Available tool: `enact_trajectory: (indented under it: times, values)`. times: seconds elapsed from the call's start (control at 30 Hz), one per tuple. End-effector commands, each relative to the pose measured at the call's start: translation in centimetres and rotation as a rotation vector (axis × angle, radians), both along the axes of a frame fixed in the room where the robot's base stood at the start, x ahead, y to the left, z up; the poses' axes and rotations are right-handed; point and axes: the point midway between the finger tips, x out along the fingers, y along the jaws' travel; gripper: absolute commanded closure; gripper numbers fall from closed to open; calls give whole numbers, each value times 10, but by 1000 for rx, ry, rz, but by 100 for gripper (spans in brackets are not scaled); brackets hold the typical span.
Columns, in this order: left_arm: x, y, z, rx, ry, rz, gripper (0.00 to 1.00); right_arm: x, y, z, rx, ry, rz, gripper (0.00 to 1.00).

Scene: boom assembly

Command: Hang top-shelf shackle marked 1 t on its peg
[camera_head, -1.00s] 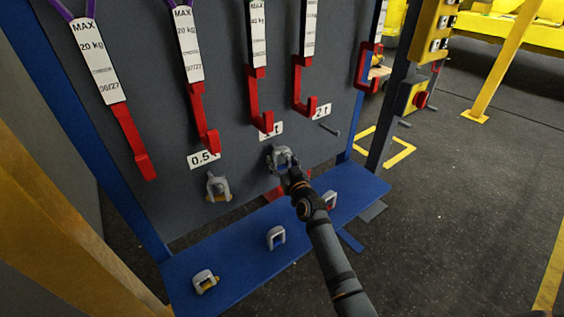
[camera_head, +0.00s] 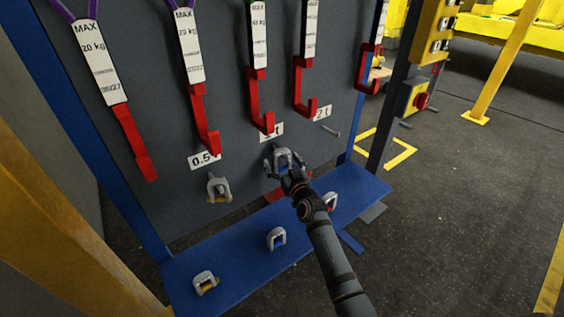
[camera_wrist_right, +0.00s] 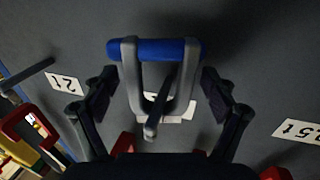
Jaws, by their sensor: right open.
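The grey shackle with a blue pin (camera_wrist_right: 155,49) is at the peg (camera_wrist_right: 160,105) under the 1 t label (camera_head: 271,131). In the right wrist view the peg passes through the shackle's loop, and the shackle appears to hang from it. The shackle also shows in the head view (camera_head: 283,157). My right gripper (camera_head: 284,166) is open, with one finger on each side of the shackle; in the right wrist view (camera_wrist_right: 158,95) gaps show between fingers and shackle. Any marking on the shackle is unreadable. My left gripper is not in view.
Another shackle (camera_head: 219,188) hangs under the 0.5 t label (camera_head: 204,160). The 2 t peg (camera_head: 330,131) is bare. Several shackles, including a grey one (camera_head: 277,238), stand on the blue shelf (camera_head: 237,267). Red hooks (camera_head: 259,105) hang above the pegs.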

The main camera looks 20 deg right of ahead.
Motion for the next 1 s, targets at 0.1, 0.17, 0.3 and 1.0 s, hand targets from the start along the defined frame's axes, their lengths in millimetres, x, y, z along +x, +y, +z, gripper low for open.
enact_trajectory:
  times: [0.1,0.17,0.3,1.0]
  values:
    - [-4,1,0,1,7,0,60,-2,0,-2,0,4,1,14]
    - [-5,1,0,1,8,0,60,-6,0,-3,0,5,1,14]
    - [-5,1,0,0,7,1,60,-32,-3,-3,-1,5,0,14]
    - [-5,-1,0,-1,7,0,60,-120,-10,0,0,0,0,14]
